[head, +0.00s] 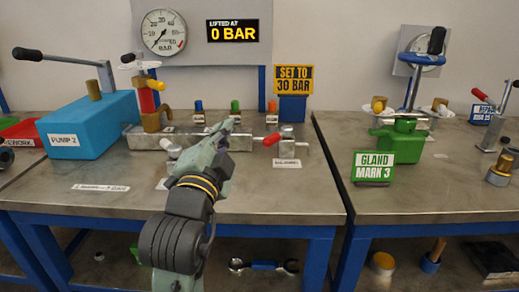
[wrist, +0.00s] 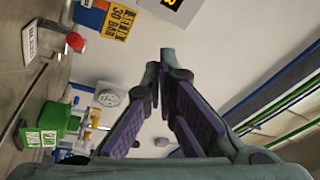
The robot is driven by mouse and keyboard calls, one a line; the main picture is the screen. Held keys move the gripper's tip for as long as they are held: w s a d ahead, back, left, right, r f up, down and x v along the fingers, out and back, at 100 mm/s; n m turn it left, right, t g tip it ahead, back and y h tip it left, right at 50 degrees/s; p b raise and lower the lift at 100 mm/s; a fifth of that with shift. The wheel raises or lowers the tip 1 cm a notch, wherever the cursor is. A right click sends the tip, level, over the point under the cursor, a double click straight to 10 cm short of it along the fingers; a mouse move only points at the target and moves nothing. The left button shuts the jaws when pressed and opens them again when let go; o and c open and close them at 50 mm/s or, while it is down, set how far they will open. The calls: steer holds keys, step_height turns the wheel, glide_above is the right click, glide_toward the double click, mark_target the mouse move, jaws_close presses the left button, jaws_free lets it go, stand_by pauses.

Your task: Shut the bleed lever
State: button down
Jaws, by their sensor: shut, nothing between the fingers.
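A short lever with a red grip (head: 271,139), which looks like the bleed lever, points left from a small metal block (head: 290,145) on the left bench. A small white label (head: 287,163) lies in front of it, its text hard to read. In the wrist view the red grip (wrist: 75,42) shows at upper left, beside the label (wrist: 30,42). My gripper (head: 230,124) is above the bench, to the left of the red grip and apart from it. In the wrist view my gripper (wrist: 158,72) has its fingertips together with nothing between them.
A blue pump box (head: 92,125) with a long handle stands at left. A green vessel (head: 400,143) is on the right bench. The left bench's front is mostly clear.

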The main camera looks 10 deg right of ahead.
mark_target(276, 137)
steer(key=s+d+f+m+g+h, duration=0.3)
steer(key=d+f+m+g, duration=0.3)
steer(key=d, duration=0.5)
steer(key=shift+t, duration=0.3)
steer(key=p+x, duration=0.1)
steer(key=x, duration=0.2)
steer(key=p+x, duration=0.1)
steer(key=x, duration=0.2)
steer(key=f+p+x, duration=0.1)
steer(key=x, duration=0.2)
steer(key=shift+w+d+f+p, duration=0.1)
steer(key=shift+w+p, duration=0.2)
steer(key=shift+p, duration=0.05)
steer(key=w+a, duration=0.1)
steer(key=w+f+p, duration=0.1)
steer(key=shift+w+a, duration=0.4)
steer(key=shift+w+a+f, duration=0.1)
steer(key=shift+w+a, duration=0.15)
steer(key=shift+w, duration=0.1)
